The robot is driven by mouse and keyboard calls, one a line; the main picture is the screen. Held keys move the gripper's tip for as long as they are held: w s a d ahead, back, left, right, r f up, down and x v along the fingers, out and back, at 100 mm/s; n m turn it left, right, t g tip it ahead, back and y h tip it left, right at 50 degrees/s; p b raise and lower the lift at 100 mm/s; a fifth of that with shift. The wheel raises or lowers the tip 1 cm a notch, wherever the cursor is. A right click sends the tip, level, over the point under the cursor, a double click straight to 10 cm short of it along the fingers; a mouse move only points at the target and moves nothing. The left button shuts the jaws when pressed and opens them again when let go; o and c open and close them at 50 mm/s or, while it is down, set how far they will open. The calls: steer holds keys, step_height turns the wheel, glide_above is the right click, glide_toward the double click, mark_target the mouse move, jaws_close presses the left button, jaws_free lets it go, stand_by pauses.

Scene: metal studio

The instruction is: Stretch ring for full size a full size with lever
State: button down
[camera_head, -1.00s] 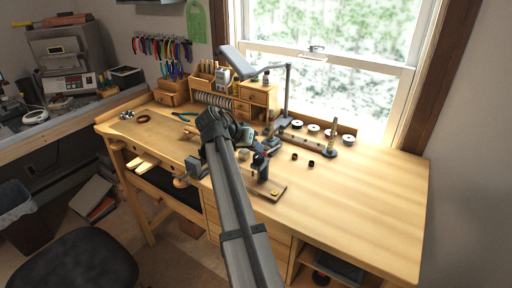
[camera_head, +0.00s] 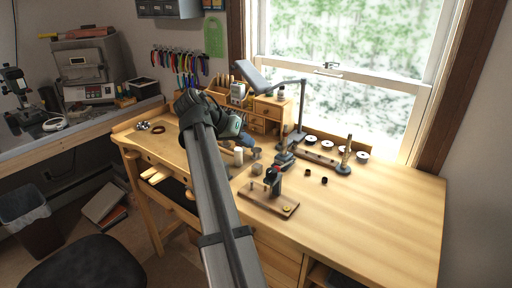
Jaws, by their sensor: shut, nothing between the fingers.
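A small dark upright tool with a red part (camera_head: 272,181) stands on a flat wooden base (camera_head: 256,199) at the middle front of the bench. It may be the ring stretcher; its lever and any ring on it are too small to make out. A small gold round piece (camera_head: 288,208) lies at the right end of this base. My gripper (camera_head: 243,136) is up and left of the tool, over the bench and apart from it. It is shut and looks empty; its fingertips are partly hidden by my arm.
Another dark tool (camera_head: 285,157) stands just behind. A tapered rod on a stand (camera_head: 346,153) and several white-topped discs (camera_head: 327,145) are toward the window. Two small black pieces (camera_head: 324,180) lie to the right. A lamp (camera_head: 303,103) stands behind. The bench's right side (camera_head: 385,215) is clear.

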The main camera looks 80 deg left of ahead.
steer(key=w+d+r+m+g, duration=0.1)
steer(key=w+r, duration=0.1)
steer(key=w, duration=0.5)
steer(key=w+d+r+m, duration=0.1)
steer(key=w+r, duration=0.2)
steer(key=w, duration=0.3)
steer(key=g, duration=0.4)
glide_above(278, 168)
steer(key=shift+y, duration=0.3)
steer(key=f, duration=1)
steer(key=shift+w+a+f, duration=0.25)
steer(key=shift+w+a, duration=0.05)
steer(key=shift+a, duration=0.1)
steer(key=shift+s+d+f, duration=0.2)
steer(key=shift+f, duration=0.3)
steer(key=shift+s+d+f, duration=0.15)
steer(key=shift+f, duration=0.35)
steer(key=shift+s+f, duration=0.2)
steer(key=shift+f, duration=0.5)
steer(key=shift+s+d+f, duration=0.2)
steer(key=shift+f, duration=0.25)
steer(key=shift+s+d+f, duration=0.15)
steer(key=shift+d+f, duration=0.05)
steer(key=shift+f, duration=0.25)
